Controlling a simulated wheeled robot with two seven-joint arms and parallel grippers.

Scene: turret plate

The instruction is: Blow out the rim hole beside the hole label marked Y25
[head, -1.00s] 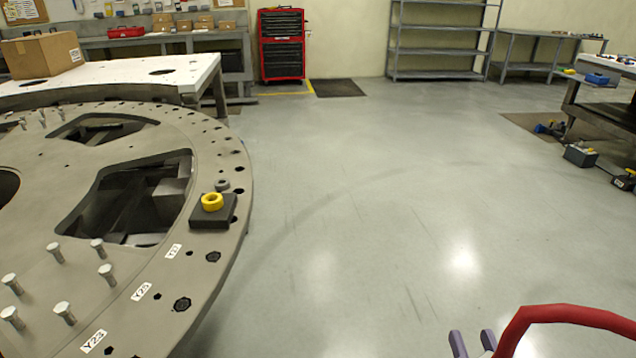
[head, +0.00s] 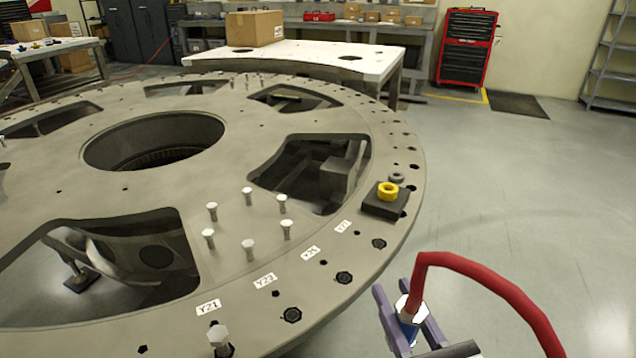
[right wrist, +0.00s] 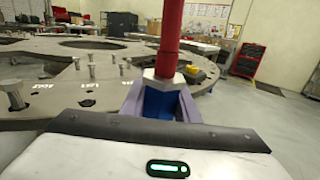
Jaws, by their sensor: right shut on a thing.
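The round turret plate (head: 150,300) fills the left and middle of the head view. The label that appears to read Y25 (head: 310,253) lies on its rim, between Y23 (head: 265,280) and Y27 (head: 343,227). A dark rim hole (head: 344,278) is outward of Y25, with a small hole (head: 323,262) closer to the label. My right gripper (head: 403,314) is off the plate's outer edge, right of that hole and apart from it. It is shut on a blue air tool (head: 408,328) with a red hose (head: 470,268). The tool also shows in the right wrist view (right wrist: 160,102); its tip is hidden. My left gripper is out of view.
A black block (head: 384,206) with a yellow ring (head: 388,191) sits on the rim beyond Y27, beside a grey ring (head: 397,177). Several upright bolts (head: 248,250) stand inward of the labels. A white table (head: 330,60) stands behind. Floor to the right is clear.

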